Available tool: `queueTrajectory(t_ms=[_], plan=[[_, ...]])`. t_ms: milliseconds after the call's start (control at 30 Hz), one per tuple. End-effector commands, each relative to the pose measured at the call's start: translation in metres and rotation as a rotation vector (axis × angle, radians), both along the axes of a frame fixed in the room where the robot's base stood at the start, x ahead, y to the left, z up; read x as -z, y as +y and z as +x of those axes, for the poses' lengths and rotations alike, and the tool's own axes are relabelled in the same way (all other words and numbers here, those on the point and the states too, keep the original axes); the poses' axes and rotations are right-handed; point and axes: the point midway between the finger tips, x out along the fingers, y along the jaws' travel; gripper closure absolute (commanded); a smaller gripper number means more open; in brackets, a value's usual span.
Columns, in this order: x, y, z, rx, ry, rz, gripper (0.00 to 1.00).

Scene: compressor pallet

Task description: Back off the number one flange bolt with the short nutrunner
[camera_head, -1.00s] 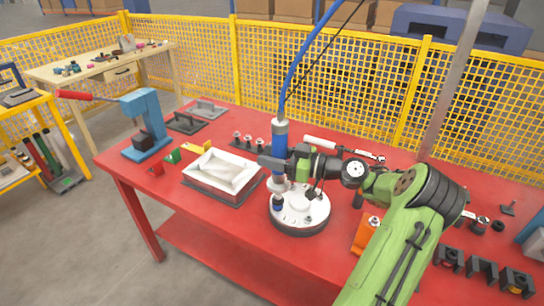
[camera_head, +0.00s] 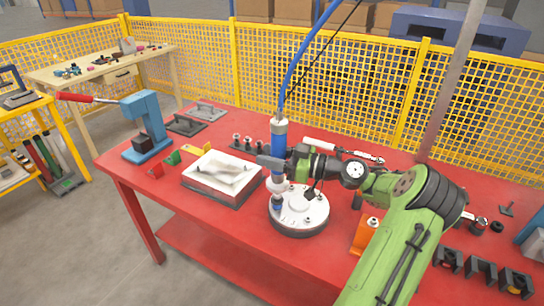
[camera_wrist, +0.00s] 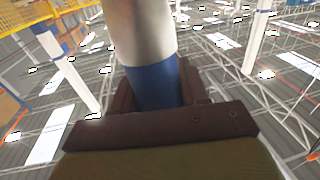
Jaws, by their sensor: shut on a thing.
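The short nutrunner (camera_head: 279,140) is a blue and silver upright tool with a blue hose at its top. My gripper (camera_head: 277,163) is shut on its body from the right. In the wrist view the nutrunner (camera_wrist: 150,60) shows as a pale and blue cylinder between the jaws (camera_wrist: 155,100). The round flange (camera_head: 310,203) is a white disc on a dark base with several bolts. The nutrunner's lower end is at the flange's left side, over a bolt position with a blue part (camera_head: 277,206). I cannot tell whether the socket is seated, or which bolt is number one.
A white tray (camera_head: 238,187) stands left of the flange. A blue arbor press (camera_head: 148,125) is at the table's left end. Several sockets (camera_head: 248,143) stand behind, and a torque wrench (camera_head: 340,150) lies behind my arm. Black blocks (camera_head: 482,270) are at the right front.

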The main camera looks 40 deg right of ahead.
Motion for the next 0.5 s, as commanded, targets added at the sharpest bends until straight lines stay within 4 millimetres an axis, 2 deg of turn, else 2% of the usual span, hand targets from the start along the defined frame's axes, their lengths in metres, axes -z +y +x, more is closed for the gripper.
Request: queueTrajectory(t_ms=[33,200,500], plan=[[0.014,-0.001,0.000,0.001,0.037,0.011,1.00],[0.014,-0.001,0.000,0.001,0.037,0.011,1.00],[-0.004,-0.001,0.000,0.002,0.038,0.010,1.00]])
